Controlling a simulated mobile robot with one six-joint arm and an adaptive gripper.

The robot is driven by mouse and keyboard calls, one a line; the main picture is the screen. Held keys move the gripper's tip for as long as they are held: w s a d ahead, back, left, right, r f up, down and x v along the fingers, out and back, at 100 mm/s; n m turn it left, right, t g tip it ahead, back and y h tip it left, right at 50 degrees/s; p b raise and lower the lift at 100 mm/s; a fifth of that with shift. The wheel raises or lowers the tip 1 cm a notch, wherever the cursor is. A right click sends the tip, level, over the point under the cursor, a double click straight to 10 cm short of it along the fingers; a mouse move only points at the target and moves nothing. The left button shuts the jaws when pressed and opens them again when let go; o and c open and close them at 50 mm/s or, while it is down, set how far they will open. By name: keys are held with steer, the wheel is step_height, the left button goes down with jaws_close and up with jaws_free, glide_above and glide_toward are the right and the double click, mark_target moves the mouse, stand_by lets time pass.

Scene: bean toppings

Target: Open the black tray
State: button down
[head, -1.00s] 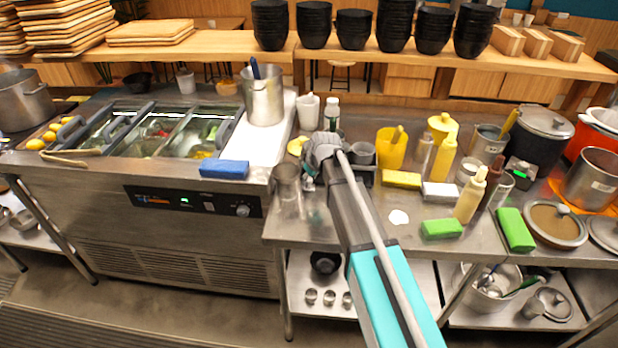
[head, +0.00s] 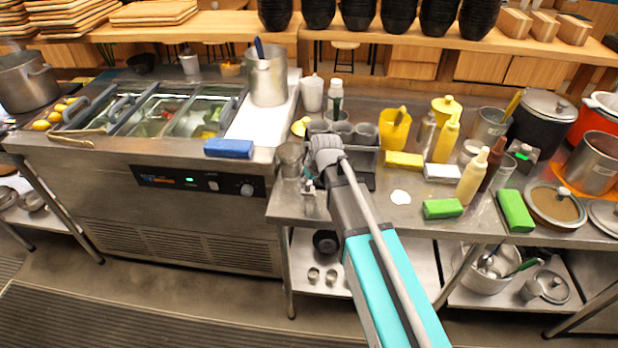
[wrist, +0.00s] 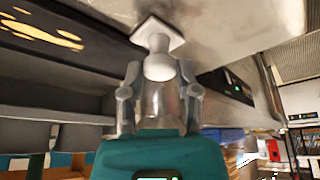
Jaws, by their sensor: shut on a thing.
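A dark tray or rack (head: 366,158) with grey cups (head: 366,134) in and behind it stands on the steel counter, partly hidden by my arm. My gripper shows in the wrist view (wrist: 160,92), its two fingers closed on either side of a pale rounded knob (wrist: 159,66). The knob has a square base against a grey surface. I cannot tell for certain whether this knob belongs to the black tray. In the head view my gripper is small and mostly hidden below my wrist, by the counter's front edge.
A steel cup (head: 290,158) stands left of my wrist. A blue sponge (head: 228,148) lies on the cold counter. A yellow sponge (head: 404,160), a green sponge (head: 442,208) and bottles (head: 471,178) are to the right. The floor in front is clear.

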steer(key=shift+a, duration=0.1)
steer(key=shift+c, duration=1.8)
jaws_free()
steer(key=shift+w, duration=0.15)
